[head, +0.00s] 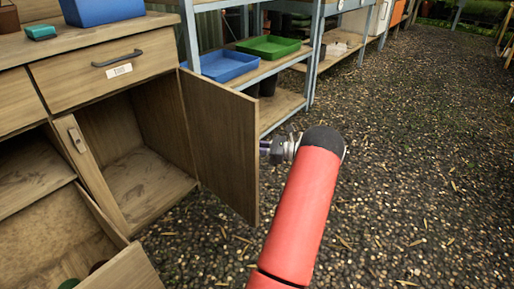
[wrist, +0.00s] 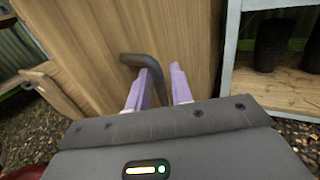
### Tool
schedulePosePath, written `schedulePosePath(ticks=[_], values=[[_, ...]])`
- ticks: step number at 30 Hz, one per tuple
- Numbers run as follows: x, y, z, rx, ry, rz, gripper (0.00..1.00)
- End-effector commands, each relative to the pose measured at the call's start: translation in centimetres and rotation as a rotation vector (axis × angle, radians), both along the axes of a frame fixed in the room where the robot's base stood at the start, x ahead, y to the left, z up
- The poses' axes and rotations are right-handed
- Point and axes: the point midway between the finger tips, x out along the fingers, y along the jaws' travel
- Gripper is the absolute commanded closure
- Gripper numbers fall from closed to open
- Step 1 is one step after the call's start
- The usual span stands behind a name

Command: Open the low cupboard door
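The low cupboard door (head: 219,142) is a wooden panel that stands wide open, swung out to the right of the cupboard (head: 152,185). The cupboard's inside shows and looks empty. In the wrist view the door's outer face (wrist: 95,40) fills the left and middle. A dark bent handle (wrist: 133,60) runs down between the two pale purple fingers.
A metal shelf unit (head: 311,60) with a blue tray (head: 222,66) and a green tray (head: 268,47) stands close behind the door. A drawer (head: 105,73) is above the cupboard. An open wooden compartment (head: 125,272) juts out at lower left. Gravel floor to the right is clear.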

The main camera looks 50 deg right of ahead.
Motion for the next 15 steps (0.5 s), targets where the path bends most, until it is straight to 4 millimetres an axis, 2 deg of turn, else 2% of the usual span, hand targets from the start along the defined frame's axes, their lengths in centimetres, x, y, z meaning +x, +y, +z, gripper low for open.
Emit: schedulePosePath(ticks=[10, 15], values=[[-0.4, -0.2, 0.0, 0.000, 0.001, -0.002, 0.72], [-2.3, -1.2, -0.1, -0.001, 0.002, -0.004, 0.72]])
